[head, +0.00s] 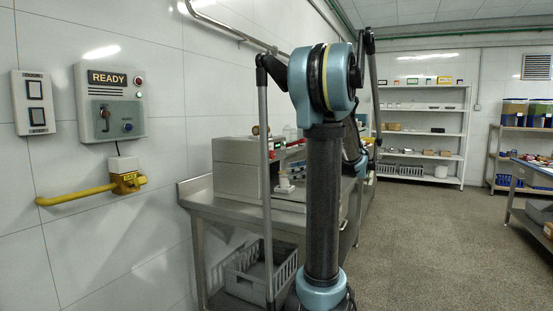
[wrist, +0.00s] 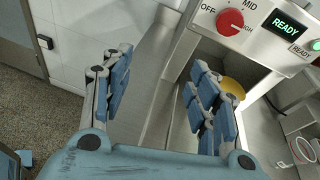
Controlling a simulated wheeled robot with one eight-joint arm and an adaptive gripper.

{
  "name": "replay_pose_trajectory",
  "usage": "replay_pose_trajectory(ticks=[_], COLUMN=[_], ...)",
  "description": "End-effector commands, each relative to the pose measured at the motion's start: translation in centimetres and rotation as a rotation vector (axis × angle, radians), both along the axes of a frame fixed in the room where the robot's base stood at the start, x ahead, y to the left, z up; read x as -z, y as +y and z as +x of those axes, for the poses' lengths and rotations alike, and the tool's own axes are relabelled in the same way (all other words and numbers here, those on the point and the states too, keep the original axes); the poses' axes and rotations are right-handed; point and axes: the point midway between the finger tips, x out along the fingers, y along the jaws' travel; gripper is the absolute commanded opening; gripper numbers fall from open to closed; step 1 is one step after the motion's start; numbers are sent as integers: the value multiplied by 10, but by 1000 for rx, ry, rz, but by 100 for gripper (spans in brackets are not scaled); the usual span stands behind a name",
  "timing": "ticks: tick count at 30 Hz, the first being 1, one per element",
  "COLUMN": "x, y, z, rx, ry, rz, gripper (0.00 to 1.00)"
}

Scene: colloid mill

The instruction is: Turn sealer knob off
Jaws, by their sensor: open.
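In the wrist view a red sealer knob (wrist: 230,22) is on a metal panel at the upper right. OFF, MID and HIGH are printed around it, and its pointer appears to face HIGH. My gripper (wrist: 160,62) is open and empty, its two blue-padded fingers spread wide. The knob is beyond and to the right of the right finger, apart from it. In the head view my arm hides much of the bench, and I cannot make out the knob there.
A lit READY display (wrist: 286,26) is right of the knob. A yellow round thing (wrist: 232,87) is behind the right finger. In the head view a wall panel (head: 110,100) and yellow pipe (head: 85,193) are left of the steel bench (head: 202,204).

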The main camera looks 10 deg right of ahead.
Motion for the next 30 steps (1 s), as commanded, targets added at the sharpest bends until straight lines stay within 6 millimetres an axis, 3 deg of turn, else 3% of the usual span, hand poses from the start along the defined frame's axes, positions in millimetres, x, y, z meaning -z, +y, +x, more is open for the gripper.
replay_pose_trajectory(ticks=[1, 6, 12, 17, 30], x=[-8, -29, -40, -42, -41], y=[-19, -64, -90, -85, -29], z=[10, 30, 37, 42, 77], rx=[29, 80, 97, 98, 95], ry=[17, 67, 92, 95, 95], rz=[62, 245, 344, 358, 354], gripper=[55, 55, 55, 55, 55])
